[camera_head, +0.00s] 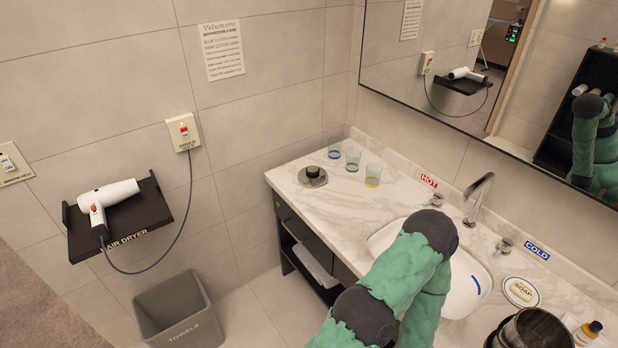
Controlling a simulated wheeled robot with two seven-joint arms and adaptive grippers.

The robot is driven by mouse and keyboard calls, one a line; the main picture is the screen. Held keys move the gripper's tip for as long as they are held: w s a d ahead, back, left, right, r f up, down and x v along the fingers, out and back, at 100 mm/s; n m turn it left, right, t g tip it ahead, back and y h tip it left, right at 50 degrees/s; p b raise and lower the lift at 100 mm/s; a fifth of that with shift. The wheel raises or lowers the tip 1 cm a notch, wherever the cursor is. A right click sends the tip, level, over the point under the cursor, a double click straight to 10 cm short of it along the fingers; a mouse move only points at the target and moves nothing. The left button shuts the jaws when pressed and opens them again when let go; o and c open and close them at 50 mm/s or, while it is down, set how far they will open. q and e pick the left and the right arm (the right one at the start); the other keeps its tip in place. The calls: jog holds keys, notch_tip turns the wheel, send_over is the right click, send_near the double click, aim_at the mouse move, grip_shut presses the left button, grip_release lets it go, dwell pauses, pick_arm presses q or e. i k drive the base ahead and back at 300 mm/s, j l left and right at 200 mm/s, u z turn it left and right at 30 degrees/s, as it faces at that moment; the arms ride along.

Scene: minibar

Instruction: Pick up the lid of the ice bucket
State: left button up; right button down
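A round silver lid with a black knob (313,180) lies flat at the far left end of the marble counter, apart from the glasses. A dark, shiny round container (537,330) stands at the bottom right edge of the head view and is partly cut off. It may be the ice bucket; its inside is hard to make out. A green arm of mine with dark joints rises from the bottom over the sink. I cannot tell which arm it is. Neither gripper shows, and nothing is touching the lid.
Several glasses (353,160) stand behind the lid by the wall. The sink (466,290) with faucet (479,193) fills the counter's middle. A soap dish (521,292) and small bottle (587,333) are at right. A towel bin (178,312) and hair dryer shelf (120,225) are at left.

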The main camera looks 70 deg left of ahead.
aim_at(310, 176)
jog(key=i+u, duration=0.1)
jog(key=u, duration=1.9)
